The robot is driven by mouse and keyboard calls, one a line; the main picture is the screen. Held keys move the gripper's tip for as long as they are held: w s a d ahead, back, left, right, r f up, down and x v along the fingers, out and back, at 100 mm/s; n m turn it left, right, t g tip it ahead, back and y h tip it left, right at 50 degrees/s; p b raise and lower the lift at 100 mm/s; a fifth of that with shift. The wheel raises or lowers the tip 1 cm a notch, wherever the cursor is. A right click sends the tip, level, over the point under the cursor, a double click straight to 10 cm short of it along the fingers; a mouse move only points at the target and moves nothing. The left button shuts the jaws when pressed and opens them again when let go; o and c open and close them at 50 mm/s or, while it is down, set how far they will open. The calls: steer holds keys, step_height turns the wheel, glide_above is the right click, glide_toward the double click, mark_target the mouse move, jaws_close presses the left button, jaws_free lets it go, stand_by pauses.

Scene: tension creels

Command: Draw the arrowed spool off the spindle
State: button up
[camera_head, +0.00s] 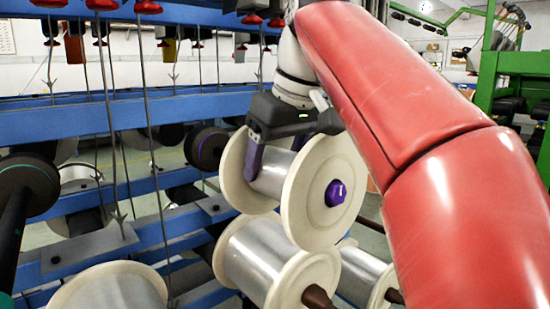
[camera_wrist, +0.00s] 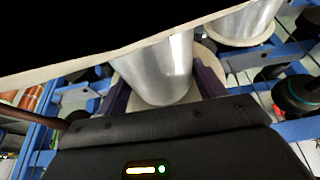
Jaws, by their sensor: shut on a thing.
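The spool in my gripper has a silver barrel (camera_head: 269,183) and two wide cream flanges (camera_head: 318,212). A purple hub (camera_head: 335,192) with a small white mark sits in its near flange; the mark is too small to read as an arrow. My gripper (camera_head: 278,168) comes down from above, with its purple fingers shut on the barrel between the flanges. In the wrist view both fingers flank the barrel (camera_wrist: 160,78). The spindle is hidden, so I cannot tell whether the spool is still on it.
Another silver spool (camera_head: 262,262) is close below the held one, with a brown spindle end (camera_head: 318,298) showing. More spools stand at lower left (camera_head: 112,290) and lower right (camera_head: 362,275). Blue rack beams (camera_head: 170,110) and thin upright rods (camera_head: 150,130) are on the left.

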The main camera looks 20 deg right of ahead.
mark_target(317, 170)
steer(key=shift+s+d, duration=0.15)
steer(key=shift+s, duration=0.35)
steer(key=shift+r+p, duration=0.1)
steer(key=shift+p, duration=0.3)
stand_by(0.9)
stand_by(0.5)
steer(key=shift+s+d+b, duration=0.1)
steer(key=shift+s+d, duration=0.2)
steer(key=shift+s, duration=0.6)
steer(key=shift+s+d+b, duration=0.1)
steer(key=shift+s+d, duration=0.2)
steer(key=shift+s, duration=0.6)
steer(key=shift+s+d+b, duration=0.1)
steer(key=shift+s+d, duration=0.2)
steer(key=shift+s, duration=0.6)
steer(key=shift+s+r, duration=0.1)
steer(key=shift+s, duration=0.05)
steer(key=shift+s+d, duration=0.2)
steer(key=shift+s, duration=0.25)
steer(key=shift+p, duration=0.35)
steer(key=shift+s, duration=0.15)
steer(key=shift+s+d+r, duration=0.1)
steer(key=shift+s+d, duration=0.2)
steer(key=shift+s, duration=0.6)
steer(key=shift+s+d+f, duration=0.1)
steer(key=shift+s+d, duration=0.25)
steer(key=shift+s, duration=0.55)
steer(key=shift+s+d+r, duration=0.1)
steer(key=shift+s+d, duration=0.2)
steer(key=shift+s, duration=0.6)
